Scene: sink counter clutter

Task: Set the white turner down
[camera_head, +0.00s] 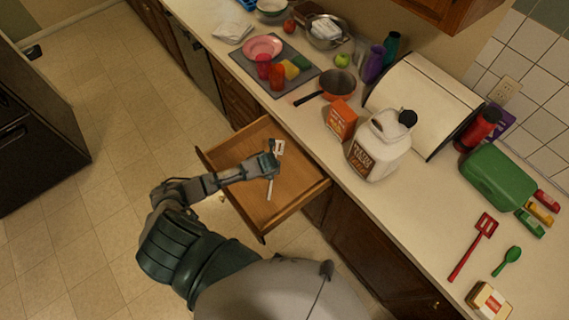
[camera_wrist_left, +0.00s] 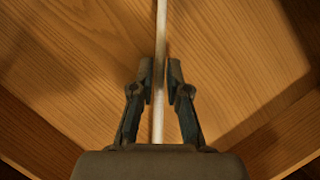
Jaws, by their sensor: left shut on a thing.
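The white turner (camera_head: 279,147) is in or just over the open wooden drawer (camera_head: 236,167); its slotted head shows beyond my gripper and the end of its handle on the near side. My left gripper (camera_head: 272,160) is shut on the turner's handle, between head and handle end. In the left wrist view, the thin pale handle (camera_wrist_left: 160,50) runs between the fingers of my left gripper (camera_wrist_left: 161,78), with the drawer's wood grain below. I cannot tell whether the turner touches the drawer floor. My right gripper is not in view.
The drawer's bottom is otherwise mostly bare. On the counter above stand a white jug (camera_head: 378,150), an orange box (camera_head: 341,120) and a pan (camera_head: 337,84). A red turner (camera_head: 474,244) and green spoon (camera_head: 507,260) lie at the right.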

